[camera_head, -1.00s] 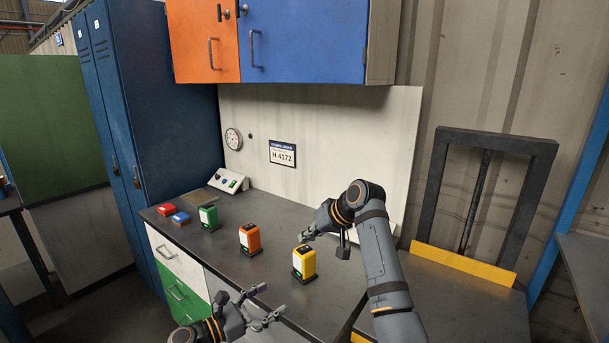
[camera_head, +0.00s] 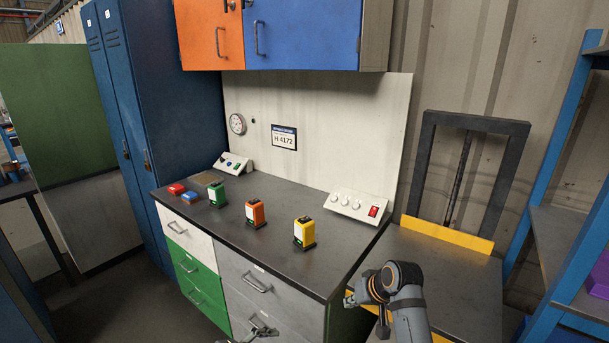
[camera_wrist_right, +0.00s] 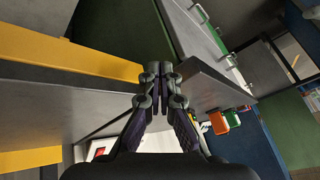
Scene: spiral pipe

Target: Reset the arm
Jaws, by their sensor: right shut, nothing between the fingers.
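My right gripper (camera_head: 350,299) is low at the front right corner of the grey workbench (camera_head: 275,222), clear of the things on it. In the right wrist view its two fingers (camera_wrist_right: 160,70) are together with nothing between them. My right arm (camera_head: 408,305) comes up from the bottom edge, right of centre. My left gripper (camera_head: 263,332) shows only in part at the bottom edge, in front of the grey drawers; how far its fingers are apart is unclear.
Green (camera_head: 217,194), orange (camera_head: 255,214) and yellow (camera_head: 304,232) blocks stand on the bench. A white panel with a red switch (camera_head: 352,205) is at its back right. A yellow-edged machine table (camera_head: 447,233) and blue shelving (camera_head: 550,180) stand right. The bench front is clear.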

